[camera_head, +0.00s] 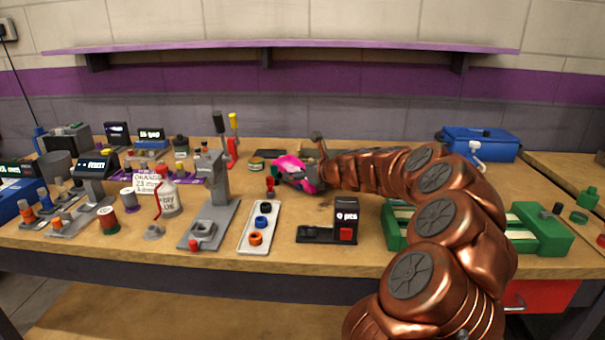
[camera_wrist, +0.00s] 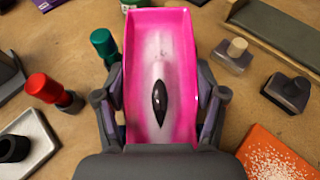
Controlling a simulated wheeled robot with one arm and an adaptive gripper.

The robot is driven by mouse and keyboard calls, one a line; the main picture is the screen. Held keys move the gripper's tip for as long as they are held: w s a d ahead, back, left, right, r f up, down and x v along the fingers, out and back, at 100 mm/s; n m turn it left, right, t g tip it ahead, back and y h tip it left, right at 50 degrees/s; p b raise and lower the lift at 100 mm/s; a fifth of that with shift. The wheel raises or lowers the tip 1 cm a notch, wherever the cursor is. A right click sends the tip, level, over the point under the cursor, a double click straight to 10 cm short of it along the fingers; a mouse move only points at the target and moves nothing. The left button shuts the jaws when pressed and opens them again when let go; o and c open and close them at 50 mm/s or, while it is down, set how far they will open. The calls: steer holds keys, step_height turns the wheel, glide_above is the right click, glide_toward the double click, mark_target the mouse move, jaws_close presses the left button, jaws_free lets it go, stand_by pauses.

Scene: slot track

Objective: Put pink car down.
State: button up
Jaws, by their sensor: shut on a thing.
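The pink car (camera_head: 289,168) is at the end of my arm, over the back middle of the workbench in the head view. In the wrist view the pink car (camera_wrist: 160,70) fills the middle. It has pink sides, a pale top and a dark pointed oval on it. My gripper (camera_wrist: 160,110) is shut on the car, with one dark finger on each of its long sides. In the head view my gripper (camera_head: 312,175) is small and partly merged with the car. The car's underside is hidden, so I cannot tell whether it touches the bench.
Near the car are a red-capped bottle (camera_wrist: 55,92), a green-capped bottle (camera_wrist: 103,45), a dark-capped bottle (camera_wrist: 290,92) and an orange pad with white grains (camera_wrist: 275,155). A white tray with rings (camera_head: 247,240) and a "0 pcs" counter (camera_head: 345,215) stand in front.

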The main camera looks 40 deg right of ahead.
steer(key=o, duration=1.4)
steer(key=shift+f, duration=0.1)
